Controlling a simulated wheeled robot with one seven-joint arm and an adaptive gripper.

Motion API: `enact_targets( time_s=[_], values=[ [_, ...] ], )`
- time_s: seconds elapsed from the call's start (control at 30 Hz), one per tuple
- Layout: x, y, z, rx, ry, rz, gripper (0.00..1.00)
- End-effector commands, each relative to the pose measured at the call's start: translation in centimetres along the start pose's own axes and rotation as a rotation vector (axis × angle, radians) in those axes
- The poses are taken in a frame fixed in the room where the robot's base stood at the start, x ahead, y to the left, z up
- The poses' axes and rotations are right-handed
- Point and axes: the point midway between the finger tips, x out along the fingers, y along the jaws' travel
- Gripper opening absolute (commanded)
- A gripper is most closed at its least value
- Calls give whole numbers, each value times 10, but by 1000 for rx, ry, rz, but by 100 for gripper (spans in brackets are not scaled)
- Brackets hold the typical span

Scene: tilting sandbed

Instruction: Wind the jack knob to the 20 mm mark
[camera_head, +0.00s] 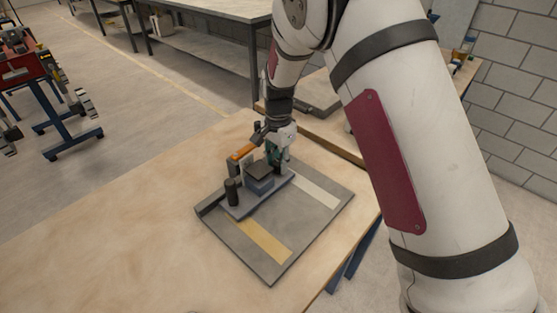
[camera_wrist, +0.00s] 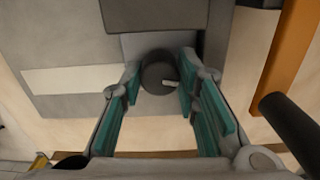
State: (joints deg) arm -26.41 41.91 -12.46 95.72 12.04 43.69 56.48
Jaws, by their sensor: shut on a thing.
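The jack knob (camera_wrist: 158,67) is a dark round knob with a short pale mark, seen end-on in the wrist view. My gripper (camera_wrist: 160,80) has its two teal-padded fingers on either side of it, shut on it. In the head view my gripper (camera_head: 277,157) is at the far end of a grey jack assembly (camera_head: 259,184), and the knob is hidden there by the gripper. The assembly stands on a flat grey plate (camera_head: 225,228). I cannot make out any millimetre marks or the 20 mm mark in either view.
An orange bar (camera_head: 242,152) and a dark upright post (camera_head: 232,191) stand close to my gripper. The plate carries a pale strip (camera_head: 315,190) and a yellow strip (camera_head: 264,242). The wooden tabletop (camera_head: 130,225) is clear to the left.

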Motion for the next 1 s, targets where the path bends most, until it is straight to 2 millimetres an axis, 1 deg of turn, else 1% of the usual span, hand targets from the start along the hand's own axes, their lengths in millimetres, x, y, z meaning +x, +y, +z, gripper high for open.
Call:
enact_targets(
  time_s=[0.3,0.77,0.8,0.87,1.0],
  values=[
    [-1,0,0,91,0,-1,1],
    [0,0,0,102,1,-1,1],
    [0,0,0,102,1,-1,36],
    [0,0,0,102,1,-1,49],
    [0,0,0,102,0,-1,50]
  ],
)
